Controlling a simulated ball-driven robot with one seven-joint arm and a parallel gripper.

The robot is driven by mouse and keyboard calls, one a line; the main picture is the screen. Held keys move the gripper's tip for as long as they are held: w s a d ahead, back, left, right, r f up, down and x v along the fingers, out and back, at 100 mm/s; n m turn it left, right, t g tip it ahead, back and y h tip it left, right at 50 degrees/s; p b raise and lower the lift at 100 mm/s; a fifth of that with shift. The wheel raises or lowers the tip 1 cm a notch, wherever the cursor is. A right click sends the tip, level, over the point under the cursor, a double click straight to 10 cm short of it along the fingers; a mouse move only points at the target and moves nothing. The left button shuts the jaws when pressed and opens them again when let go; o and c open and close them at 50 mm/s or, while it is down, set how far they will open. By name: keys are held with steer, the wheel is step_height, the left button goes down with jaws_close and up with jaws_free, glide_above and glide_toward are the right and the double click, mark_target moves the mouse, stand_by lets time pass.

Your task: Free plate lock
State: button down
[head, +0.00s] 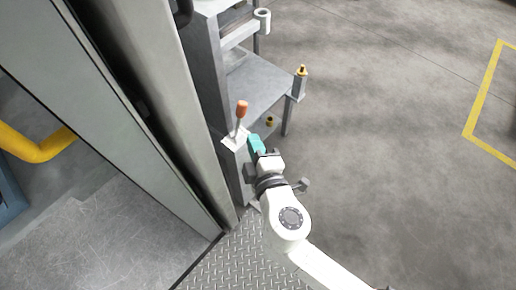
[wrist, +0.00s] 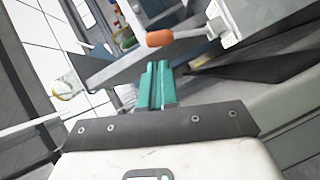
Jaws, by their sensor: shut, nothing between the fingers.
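A lever with an orange grip (head: 242,108) stands up from a white plate (head: 235,142) on a grey post beside the cabinet; it is the likeliest plate lock in view, though no label confirms it. In the wrist view the orange grip (wrist: 160,38) points left on its metal rod, which runs to the white plate (wrist: 222,22). My gripper (head: 256,143) has teal fingers and is just right of and below the lever in the head view. In the wrist view my gripper (wrist: 155,68) is shut and empty, its tips a little below the orange grip, with no clear contact.
A grey shelved stand (head: 262,88) rises behind the lever, with a yellow-topped post (head: 301,80) at its corner. A tall grey panel (head: 165,110) closes off the left side. Open concrete floor (head: 400,160) lies to the right.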

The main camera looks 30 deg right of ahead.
mark_target(245, 111)
steer(key=x, duration=0.8)
steer(key=shift+w+d, duration=0.1)
steer(key=shift+w, duration=0.25)
steer(key=shift+w+d+r+m+p, duration=0.1)
steer(key=shift+d+m+p, duration=0.3)
steer(key=shift+p, duration=0.5)
steer(key=shift+w+d+f+g, duration=0.2)
steer(key=shift+d+f+g, duration=0.15)
steer(key=shift+d, duration=0.25)
